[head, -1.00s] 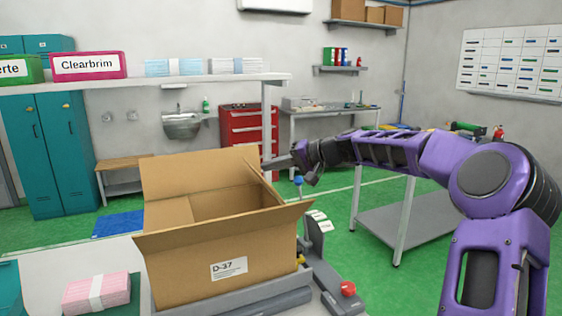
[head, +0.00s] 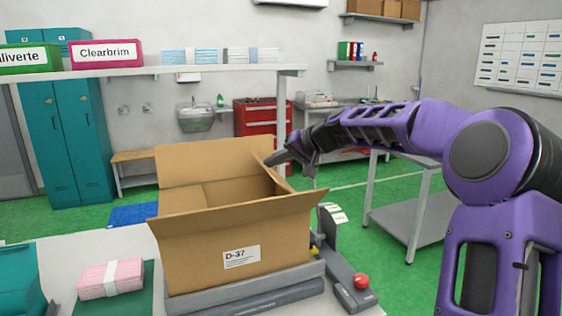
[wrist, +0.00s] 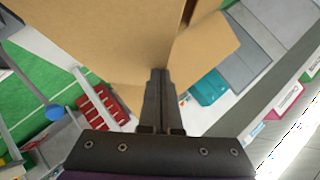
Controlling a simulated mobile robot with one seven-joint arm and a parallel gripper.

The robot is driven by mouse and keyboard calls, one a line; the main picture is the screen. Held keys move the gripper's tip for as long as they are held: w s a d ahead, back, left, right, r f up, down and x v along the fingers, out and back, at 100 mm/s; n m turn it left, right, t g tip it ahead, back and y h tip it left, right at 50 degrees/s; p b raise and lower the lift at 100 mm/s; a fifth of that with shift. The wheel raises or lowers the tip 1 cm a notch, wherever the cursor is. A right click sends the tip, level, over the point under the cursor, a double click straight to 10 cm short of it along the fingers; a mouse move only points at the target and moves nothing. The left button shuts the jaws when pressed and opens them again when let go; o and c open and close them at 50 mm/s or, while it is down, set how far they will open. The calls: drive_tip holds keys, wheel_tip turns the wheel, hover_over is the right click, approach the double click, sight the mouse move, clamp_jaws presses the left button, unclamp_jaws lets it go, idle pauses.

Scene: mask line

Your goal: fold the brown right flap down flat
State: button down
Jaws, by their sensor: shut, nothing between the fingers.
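An open brown cardboard box (head: 200,259) with a "D-37" label stands in the middle of the head view. The right flap (head: 277,180) shows only as a narrow, raised strip at the box's right side. My gripper (head: 273,159) is shut and empty at the upper back part of that side. In the wrist view, my gripper (wrist: 158,73) has its tips close against brown cardboard (wrist: 100,35); I cannot tell whether they touch. The left flap is hard to make out.
The box sits on a grey platform (head: 250,292) with a red button (head: 361,281) at its right. A pink banded stack (head: 110,279) lies left of the box. A white shelf (head: 130,73) with bins and packs runs behind. A grey trolley (head: 412,220) stands to the right.

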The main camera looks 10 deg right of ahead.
sight(266, 169)
drive_tip(key=shift+s+a+f+n+h+b, duration=0.15)
drive_tip(key=shift+a+f+n+h, duration=0.1)
drive_tip(key=shift+a+f+h, duration=0.2)
drive_tip(key=shift+s+a+f+n+h+b, duration=0.15)
drive_tip(key=shift+a+f+n+h, duration=0.15)
drive_tip(key=shift+a, duration=0.25)
drive_tip(key=shift+a+f+n+h, duration=0.35)
drive_tip(key=shift+a+f+h, duration=0.2)
drive_tip(key=shift+f+h, duration=0.25)
drive_tip(key=shift+r, duration=0.1)
drive_tip(key=shift+d, duration=0.1)
